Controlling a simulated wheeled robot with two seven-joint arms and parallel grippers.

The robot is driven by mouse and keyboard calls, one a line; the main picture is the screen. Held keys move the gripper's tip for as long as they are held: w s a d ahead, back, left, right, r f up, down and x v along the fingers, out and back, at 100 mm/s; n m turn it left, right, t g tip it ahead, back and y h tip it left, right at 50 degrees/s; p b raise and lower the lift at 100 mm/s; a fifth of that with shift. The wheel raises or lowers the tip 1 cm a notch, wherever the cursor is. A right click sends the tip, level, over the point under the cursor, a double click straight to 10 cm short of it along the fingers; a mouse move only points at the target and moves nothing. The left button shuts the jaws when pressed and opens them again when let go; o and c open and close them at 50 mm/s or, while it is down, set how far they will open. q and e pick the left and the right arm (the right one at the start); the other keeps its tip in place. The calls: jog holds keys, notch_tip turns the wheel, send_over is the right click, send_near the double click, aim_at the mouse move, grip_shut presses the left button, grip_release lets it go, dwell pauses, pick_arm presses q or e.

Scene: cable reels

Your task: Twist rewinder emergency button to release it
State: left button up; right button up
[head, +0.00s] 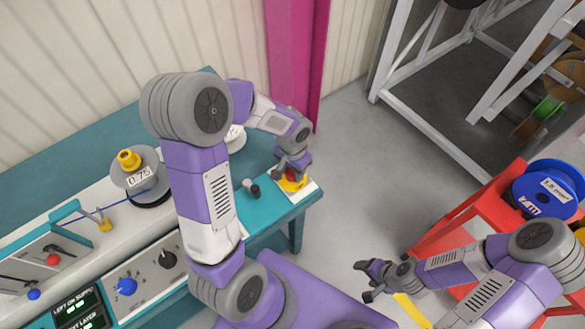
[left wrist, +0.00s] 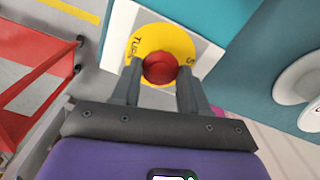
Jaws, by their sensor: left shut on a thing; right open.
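The emergency button is a red mushroom knob on a yellow disc with black lettering, set on a white plate. In the left wrist view the red knob (left wrist: 160,68) sits between the fingertips of my left gripper (left wrist: 160,82), which is shut on it. In the head view the yellow disc (head: 296,184) shows at the right end of the teal table, and my left gripper (head: 291,168) comes down over it, hiding part of the red knob. My right gripper (head: 372,280) is open and empty, over the floor at the lower right.
The teal rewinder bench (head: 285,205) carries a grey reel (head: 140,178), a control panel with knobs and a small black-tipped lever. A red cart (head: 480,215) with a blue reel (head: 548,190) stands at the right. A white rack is behind it. Grey floor between is clear.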

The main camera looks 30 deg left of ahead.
pick_arm(q)
jog(key=shift+m, duration=0.4)
jog(key=o, duration=1.1)
jog(key=shift+c, duration=0.2)
notch_tip(320, 180, up, 8)
jog(key=shift+f+p, duration=0.2)
jog(key=shift+p, duration=0.9)
